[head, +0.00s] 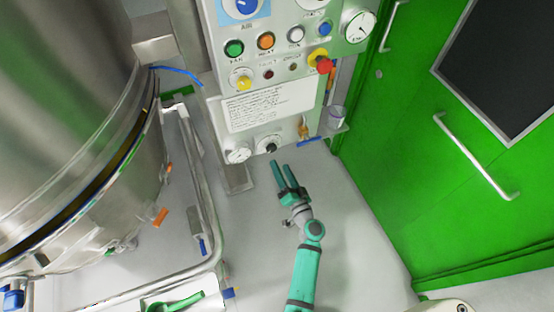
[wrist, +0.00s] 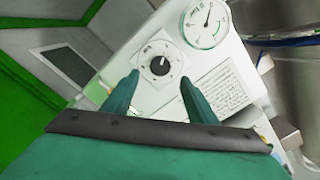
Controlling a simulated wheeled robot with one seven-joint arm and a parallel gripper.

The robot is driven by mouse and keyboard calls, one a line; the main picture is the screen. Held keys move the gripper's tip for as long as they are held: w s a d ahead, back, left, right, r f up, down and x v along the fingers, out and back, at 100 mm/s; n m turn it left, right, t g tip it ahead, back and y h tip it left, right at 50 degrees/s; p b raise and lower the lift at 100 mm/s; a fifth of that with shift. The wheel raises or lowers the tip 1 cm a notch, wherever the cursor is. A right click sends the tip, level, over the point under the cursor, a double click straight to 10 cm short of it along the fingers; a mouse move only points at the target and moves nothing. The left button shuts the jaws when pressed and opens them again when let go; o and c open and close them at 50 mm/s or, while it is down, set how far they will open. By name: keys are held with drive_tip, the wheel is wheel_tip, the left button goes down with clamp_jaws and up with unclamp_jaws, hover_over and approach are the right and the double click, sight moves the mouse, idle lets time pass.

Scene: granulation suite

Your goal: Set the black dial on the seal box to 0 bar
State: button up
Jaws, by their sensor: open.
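The black dial (wrist: 160,66) sits on a white scale plate on the seal box (wrist: 133,72), with a pale pointer line on its face. The scale marks are too small to read. In the head view the dial (head: 271,148) is low on the panel, beside a round gauge (head: 239,153). That gauge (wrist: 206,24) is at the upper right in the wrist view. My gripper (head: 283,170) is open and empty, just below and in front of the dial. In the wrist view its two fingers (wrist: 153,85) stand apart on either side of the dial, without visible contact.
Above the dial are a printed label (head: 268,100), several buttons and a red knob (head: 323,65) on yellow. A small cup (head: 337,117) and a blue-handled valve (head: 308,141) are at the right. A steel vessel (head: 70,120) stands left, a green door (head: 430,130) right.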

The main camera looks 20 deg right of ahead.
drive_tip(key=shift+s, duration=1.45)
drive_tip(key=s+a+f+n+g+h, duration=0.1)
drive_tip(key=s+a+f+n+g, duration=0.15)
drive_tip(key=s+a, duration=0.55)
drive_tip(key=s+a+f+n+g+h, duration=0.1)
drive_tip(key=s+a+f+g, duration=0.15)
drive_tip(key=s, duration=0.95)
drive_tip(key=s+a+r+n, duration=0.2)
drive_tip(key=s+a+r, duration=0.1)
drive_tip(key=r, duration=0.3)
drive_tip(key=s+a+r+n+t+y, duration=0.1)
drive_tip(key=s+a+r+n, duration=0.1)
drive_tip(key=s+r, duration=0.4)
drive_tip(key=s+a+r+n+t, duration=0.1)
drive_tip(key=s+a+r+n, duration=0.1)
drive_tip(key=s+a+r, duration=0.2)
wheel_tip(320, 180, up, 4)
drive_tip(key=shift+s+a+f, duration=0.25)
drive_tip(key=shift+a, duration=0.05)
